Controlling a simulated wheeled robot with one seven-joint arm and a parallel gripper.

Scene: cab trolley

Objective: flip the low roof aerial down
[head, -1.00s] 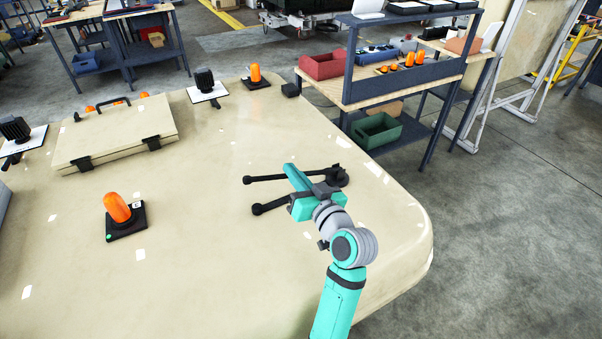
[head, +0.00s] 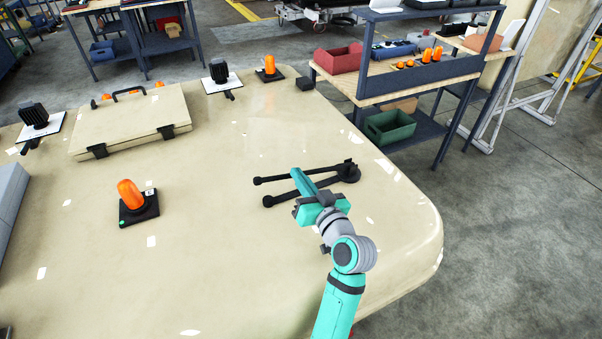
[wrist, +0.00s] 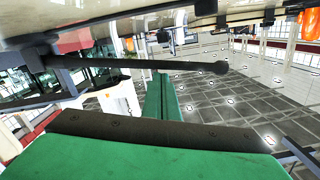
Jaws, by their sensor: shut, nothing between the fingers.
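The low roof aerial is a thin black rod (head: 280,179) with a ball end and a dark round pivot base (head: 349,173) near the right edge of the cream roof. A second dark bar (head: 281,199) lies beside it, converging at the base; I cannot tell what it is. My gripper (head: 298,176) is shut and empty, its teal fingers crossing the rod in the head view. In the wrist view, the rod (wrist: 150,63) with its ball end stands off the roof surface and crosses by the tips of my gripper (wrist: 161,80). Contact is not clear.
The roof (head: 220,250) also carries an orange beacon (head: 131,195) to the left, a hatch (head: 130,120), another orange beacon (head: 268,66) and black lamps (head: 219,71) toward the back. A shelved bench (head: 410,85) stands beyond the right edge. The front roof area is clear.

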